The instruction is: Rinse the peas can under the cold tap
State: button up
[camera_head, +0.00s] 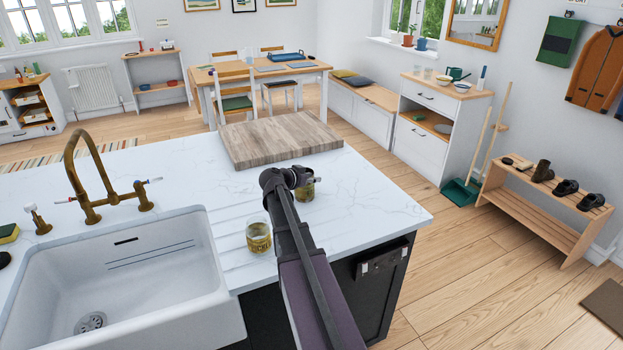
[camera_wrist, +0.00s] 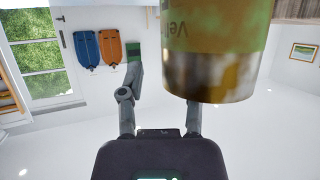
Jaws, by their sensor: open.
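My gripper (camera_head: 287,179) is open over the worktop, right of the sink. A can with an olive-yellow label (camera_head: 305,191) stands just beyond it, partly hidden by it. A can fills the upper right of the wrist view (camera_wrist: 215,45); its label starts "Yell". It is close to my open fingers, and contact cannot be told. Another can (camera_head: 258,238) stands beside the sink's right edge; its label is only partly legible. I cannot tell which can holds peas. The brass tap (camera_head: 80,160) has an arched spout over the sink and two side levers, the right one (camera_head: 145,190).
The white sink (camera_head: 215,240) looks empty, with a drain at its bottom left. A wooden board (camera_head: 275,138) lies behind my gripper. A sponge (camera_head: 8,233) and a small brass fitting (camera_head: 40,220) are at the left. The worktop between tap and board is clear.

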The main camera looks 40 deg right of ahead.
jog(key=shift+r, duration=0.15)
jog(key=p+v, duration=0.4)
jog(key=v, duration=0.8)
jog(key=shift+p, duration=0.4)
